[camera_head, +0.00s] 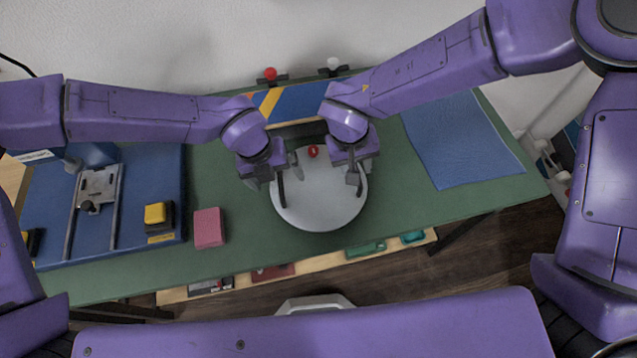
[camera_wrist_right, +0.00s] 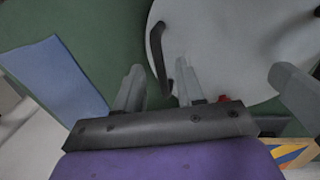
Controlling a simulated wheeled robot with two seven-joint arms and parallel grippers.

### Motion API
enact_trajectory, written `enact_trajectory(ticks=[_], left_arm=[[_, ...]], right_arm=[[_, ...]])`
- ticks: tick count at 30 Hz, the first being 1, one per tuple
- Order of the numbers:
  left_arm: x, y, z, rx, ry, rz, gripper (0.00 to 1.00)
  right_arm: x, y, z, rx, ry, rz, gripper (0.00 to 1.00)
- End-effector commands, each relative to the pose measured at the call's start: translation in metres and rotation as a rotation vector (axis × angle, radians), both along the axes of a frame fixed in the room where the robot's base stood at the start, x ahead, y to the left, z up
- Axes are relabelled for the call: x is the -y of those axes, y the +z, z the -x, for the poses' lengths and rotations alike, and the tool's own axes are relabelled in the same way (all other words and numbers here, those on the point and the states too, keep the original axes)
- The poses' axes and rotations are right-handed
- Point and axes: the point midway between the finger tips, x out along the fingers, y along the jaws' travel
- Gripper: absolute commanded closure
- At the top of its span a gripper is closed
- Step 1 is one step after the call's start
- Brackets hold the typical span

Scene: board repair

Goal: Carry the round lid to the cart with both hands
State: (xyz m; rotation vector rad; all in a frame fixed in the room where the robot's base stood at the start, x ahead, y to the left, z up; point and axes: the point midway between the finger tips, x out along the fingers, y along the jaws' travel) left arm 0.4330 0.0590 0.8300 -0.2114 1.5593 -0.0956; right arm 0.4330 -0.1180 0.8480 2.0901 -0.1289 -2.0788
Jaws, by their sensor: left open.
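The round lid (camera_head: 318,208) is a pale disc lying on the green workbench, near the middle of the head view. A dark handle stands at its left side and another at its right; the right one (camera_wrist_right: 158,58) shows in the right wrist view. My left gripper (camera_head: 279,178) is open at the left handle; whether its fingers straddle the handle is unclear. My right gripper (camera_wrist_right: 157,88) is open over the lid's right side, with the right handle between its two separated fingers. A cart cannot be made out.
A red knob (camera_head: 313,151) sits at the lid's far edge. A blue mat (camera_head: 462,140) lies right, a pink block (camera_head: 208,227) left, beside a blue fixture (camera_head: 132,225) with a yellow-black block (camera_head: 158,215). A striped panel (camera_head: 292,104) stands behind.

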Motion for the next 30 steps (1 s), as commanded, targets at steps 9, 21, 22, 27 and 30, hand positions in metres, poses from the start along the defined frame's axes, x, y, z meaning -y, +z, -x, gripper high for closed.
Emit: enact_trajectory(ticks=[9,21,22,27,30], left_arm=[[0.007,-0.036,-0.001,0.000,-0.001,0.000,0.00],[0.007,-0.038,-0.001,0.001,-0.001,0.000,0.33],[0.007,-0.038,-0.001,0.000,-0.001,0.000,0.42],[0.007,-0.038,0.000,0.000,-0.001,-0.001,0.96],[0.007,-0.038,0.000,0.000,-0.001,-0.002,0.96]], right_arm=[[0.007,-0.036,0.000,0.000,-0.001,-0.001,0.62],[0.008,-0.037,0.000,0.001,-0.002,-0.001,0.94],[0.008,-0.037,0.000,0.000,-0.002,-0.001,1.00],[0.008,-0.037,0.000,0.001,-0.002,-0.001,1.00],[0.007,-0.037,0.000,0.001,-0.002,-0.001,1.00]])
